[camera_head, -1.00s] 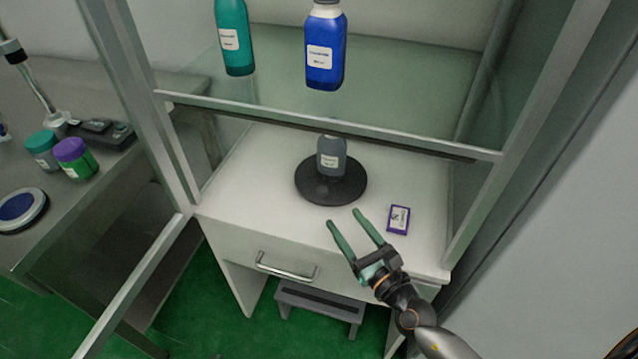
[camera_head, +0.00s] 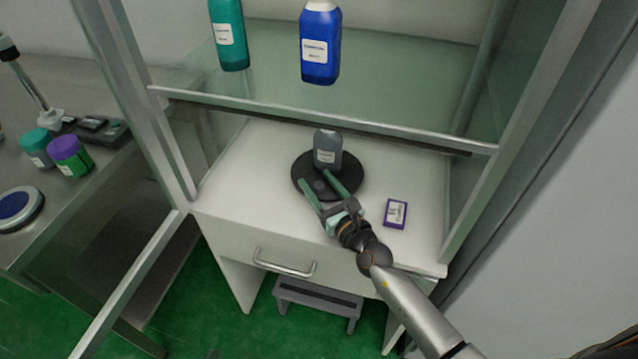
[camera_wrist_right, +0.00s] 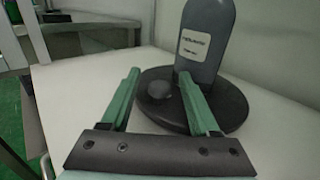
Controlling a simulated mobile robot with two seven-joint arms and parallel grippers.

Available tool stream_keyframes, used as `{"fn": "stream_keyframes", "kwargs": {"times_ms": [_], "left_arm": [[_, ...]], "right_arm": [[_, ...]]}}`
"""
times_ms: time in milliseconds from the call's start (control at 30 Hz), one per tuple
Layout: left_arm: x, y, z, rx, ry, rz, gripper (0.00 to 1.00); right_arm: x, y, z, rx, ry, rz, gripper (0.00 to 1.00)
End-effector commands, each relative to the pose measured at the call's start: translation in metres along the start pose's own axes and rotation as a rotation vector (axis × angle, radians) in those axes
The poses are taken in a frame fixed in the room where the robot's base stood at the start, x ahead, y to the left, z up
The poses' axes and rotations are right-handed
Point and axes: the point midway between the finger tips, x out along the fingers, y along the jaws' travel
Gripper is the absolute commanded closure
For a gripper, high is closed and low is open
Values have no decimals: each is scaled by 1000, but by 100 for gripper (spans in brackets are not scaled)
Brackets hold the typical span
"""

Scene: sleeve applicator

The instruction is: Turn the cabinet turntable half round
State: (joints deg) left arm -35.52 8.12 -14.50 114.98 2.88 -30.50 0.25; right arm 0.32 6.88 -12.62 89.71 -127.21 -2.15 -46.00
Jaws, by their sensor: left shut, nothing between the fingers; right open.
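The turntable (camera_head: 356,172) is a round black disc on the white cabinet floor (camera_head: 250,180). A grey bottle (camera_head: 327,150) with a white label stands upright on its far part. A small dark knob (camera_head: 320,186) rises from the disc's near part; it also shows in the right wrist view (camera_wrist_right: 159,90). My right gripper (camera_head: 315,178) is open and reaches low over the near part of the disc. Its green fingers lie on either side of the knob, with a gap to each. I cannot tell whether the fingertips touch the disc. My left gripper is not in view.
A purple-edged box (camera_head: 396,214) lies right of the turntable. A glass shelf edge (camera_head: 320,122) crosses above, holding a blue bottle (camera_head: 320,45) and a teal bottle (camera_head: 229,35). A drawer handle (camera_head: 284,266) juts out below. The cabinet floor left of the disc is clear.

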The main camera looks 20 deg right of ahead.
Motion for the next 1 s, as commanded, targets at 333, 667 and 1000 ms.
{"fn": "stream_keyframes", "kwargs": {"times_ms": [333,667,1000], "left_arm": [[0,1,0,-1,2,2,100],[-2,2,4,-3,-6,3,100],[-2,2,6,-4,-9,4,100]], "right_arm": [[0,0,0,0,0,0,71],[-1,0,0,0,1,0,100],[-1,0,0,0,1,0,100]]}}
